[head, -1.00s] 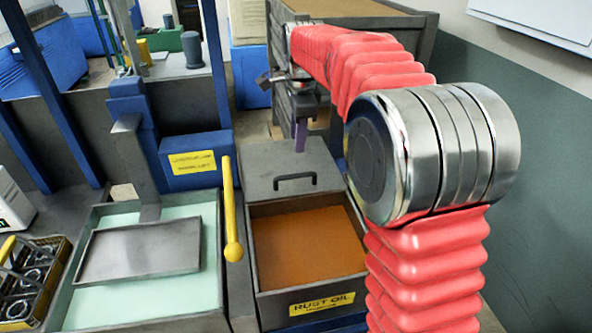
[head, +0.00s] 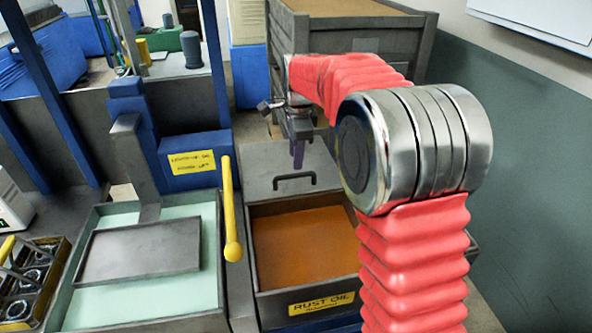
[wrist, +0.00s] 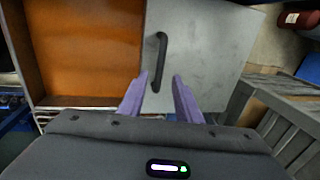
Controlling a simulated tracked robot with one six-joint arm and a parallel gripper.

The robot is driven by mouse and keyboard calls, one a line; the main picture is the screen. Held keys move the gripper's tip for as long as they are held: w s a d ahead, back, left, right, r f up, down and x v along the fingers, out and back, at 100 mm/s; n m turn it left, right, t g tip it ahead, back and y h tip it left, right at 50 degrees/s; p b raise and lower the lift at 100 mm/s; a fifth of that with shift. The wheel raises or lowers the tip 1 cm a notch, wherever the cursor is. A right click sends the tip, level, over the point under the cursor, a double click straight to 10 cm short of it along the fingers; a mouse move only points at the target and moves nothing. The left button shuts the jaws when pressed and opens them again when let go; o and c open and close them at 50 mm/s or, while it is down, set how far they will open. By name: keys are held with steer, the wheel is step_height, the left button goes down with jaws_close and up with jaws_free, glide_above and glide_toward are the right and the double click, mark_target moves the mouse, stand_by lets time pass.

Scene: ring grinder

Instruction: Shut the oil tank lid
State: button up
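The oil tank (head: 264,288) is an open box with orange-brown oil inside and a yellow RUST OIL label on its front. Its grey lid (head: 258,167) lies at the far end and leaves the oil uncovered. A black bar handle (head: 294,179) is on the lid near its edge beside the oil. In the wrist view the lid (wrist: 205,60) is right of the oil, with the handle (wrist: 161,55) ahead of my fingers. My gripper (head: 297,166) is just above the far side of the handle. Its purple fingers (wrist: 160,76) are apart with nothing visibly held.
A tank of pale green liquid (head: 200,297) with a grey plate (head: 140,250) stands to the left. A yellow lever (head: 230,212) rises between the tanks. A grey wooden crate (head: 350,45) stands behind the lid. A basket with rings (head: 35,280) is at the far left.

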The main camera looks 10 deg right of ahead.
mark_target(295, 175)
steer(key=f, duration=0.3)
steer(key=w+f, duration=0.1)
steer(key=f, duration=0.2)
steer(key=shift+w+f, duration=0.15)
steer(key=shift+f, duration=0.25)
steer(key=shift+c, duration=0.7)
jaws_close()
steer(key=shift+d, duration=0.15)
